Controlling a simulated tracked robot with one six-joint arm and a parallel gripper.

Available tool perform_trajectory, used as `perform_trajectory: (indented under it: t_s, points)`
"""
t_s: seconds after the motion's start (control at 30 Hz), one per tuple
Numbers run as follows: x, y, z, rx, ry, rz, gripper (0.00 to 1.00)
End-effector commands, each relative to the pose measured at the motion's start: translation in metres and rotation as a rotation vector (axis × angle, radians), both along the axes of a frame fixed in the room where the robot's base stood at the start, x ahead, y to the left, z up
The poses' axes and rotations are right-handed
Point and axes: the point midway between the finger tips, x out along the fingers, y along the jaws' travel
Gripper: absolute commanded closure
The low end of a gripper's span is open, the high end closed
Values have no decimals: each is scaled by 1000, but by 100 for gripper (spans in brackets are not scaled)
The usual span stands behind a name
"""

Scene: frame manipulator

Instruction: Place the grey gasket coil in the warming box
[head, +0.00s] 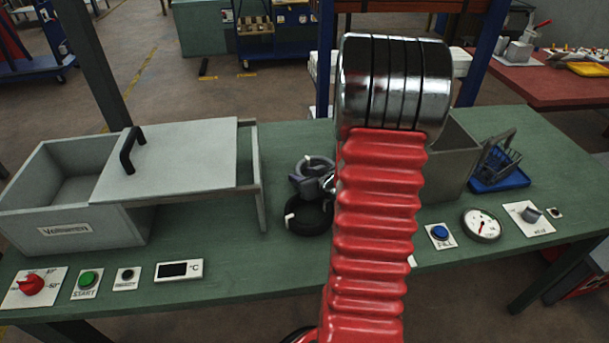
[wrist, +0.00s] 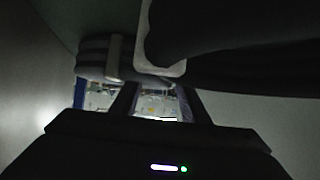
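The warming box (head: 65,190) is a grey box at the left of the green bench. Its lid (head: 185,160) with a black handle covers the right part, and the left part is open. The grey gasket coil (head: 322,165) with a white band lies mid-bench, partly hidden by my red arm. In the wrist view the grey coil (wrist: 93,60) is just beyond the fingertips. My gripper (wrist: 155,95) is at the grey coil, its dark fingers apart. Whether they grip it is too dark to tell. In the head view my arm mostly hides the gripper.
A black coil (head: 308,218) with a white band lies close in front of the grey one; it also shows large in the wrist view (wrist: 240,45). A grey tank (head: 450,160) and a blue basket (head: 500,168) stand at the right. Controls line the front edge.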

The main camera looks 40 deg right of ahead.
Motion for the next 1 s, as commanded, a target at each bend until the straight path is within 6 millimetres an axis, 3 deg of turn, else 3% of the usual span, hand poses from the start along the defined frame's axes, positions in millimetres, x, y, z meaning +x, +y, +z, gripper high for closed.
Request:
perform_trajectory:
  t_s: [0.47,1.0]
  points:
    - [-9,1,7,-2,-4,0,58]
    - [-64,16,40,-3,-4,-1,58]
